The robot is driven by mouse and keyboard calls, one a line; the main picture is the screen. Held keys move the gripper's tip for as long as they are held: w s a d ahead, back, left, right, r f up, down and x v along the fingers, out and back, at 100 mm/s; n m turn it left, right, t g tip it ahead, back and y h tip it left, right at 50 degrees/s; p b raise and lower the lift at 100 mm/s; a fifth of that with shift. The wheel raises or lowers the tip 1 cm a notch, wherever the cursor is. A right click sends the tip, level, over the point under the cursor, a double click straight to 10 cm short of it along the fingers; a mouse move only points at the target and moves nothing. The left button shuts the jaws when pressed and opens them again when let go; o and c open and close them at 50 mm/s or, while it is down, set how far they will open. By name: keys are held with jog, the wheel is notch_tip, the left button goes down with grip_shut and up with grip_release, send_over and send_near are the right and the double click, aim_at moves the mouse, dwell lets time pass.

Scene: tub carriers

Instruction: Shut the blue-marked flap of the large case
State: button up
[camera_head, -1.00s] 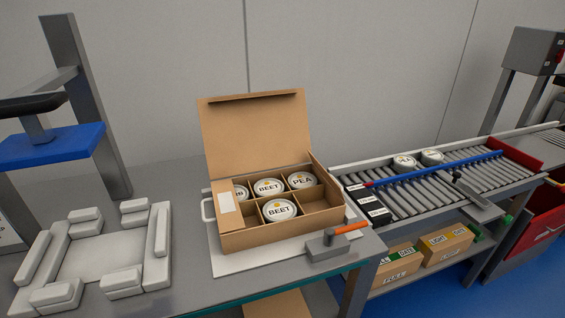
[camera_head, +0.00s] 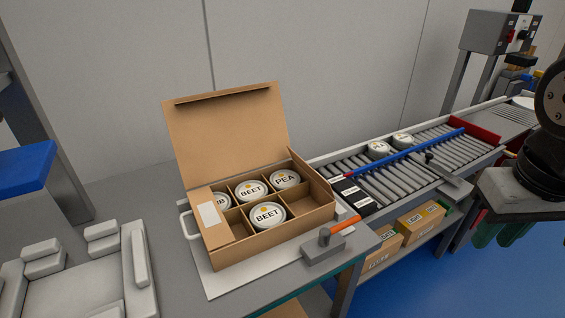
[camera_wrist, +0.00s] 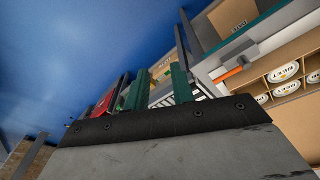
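The large case (camera_head: 277,238) is a brown cardboard box on the table, with its big back lid (camera_head: 228,130) standing up and leaning back. A narrow left flap with a white label (camera_head: 208,214) lies inward over the left end. White tubs, including a BEET tub (camera_head: 267,215) and a PEA tub (camera_head: 285,178), sit in its compartments; some compartments look empty. I see no blue mark on any flap. The case shows at the right edge of the wrist view (camera_wrist: 298,58). My gripper (camera_wrist: 160,80) is open and empty, its green fingers apart, well right of the case.
An orange-handled clamp (camera_head: 330,240) stands at the case's front right corner. A roller conveyor (camera_head: 400,178) with a blue rail and two tubs runs behind to the right. Small cartons (camera_head: 420,220) sit on a shelf below. White padded blocks (camera_head: 100,240) lie left.

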jog(key=w+a+n+h, duration=0.1)
jog(key=w+a+n, duration=0.15)
jog(key=w, duration=0.65)
jog(key=n+t, duration=0.5)
send_near(306, 164)
jog(key=w+d+f, duration=0.1)
jog(key=d+f, duration=0.1)
jog(key=shift+y, duration=0.4)
jog(key=shift+w+a+x, duration=0.1)
jog(key=shift+a+x, duration=0.1)
jog(key=shift+x, duration=1.15)
jog(key=shift+w+a+x, duration=0.1)
jog(key=shift+a+x, duration=0.05)
jog(key=shift+x, duration=1.2)
jog(key=shift+a+x, duration=0.2)
jog(key=shift+x, duration=1.15)
jog(key=shift+r, duration=0.1)
grip_shut()
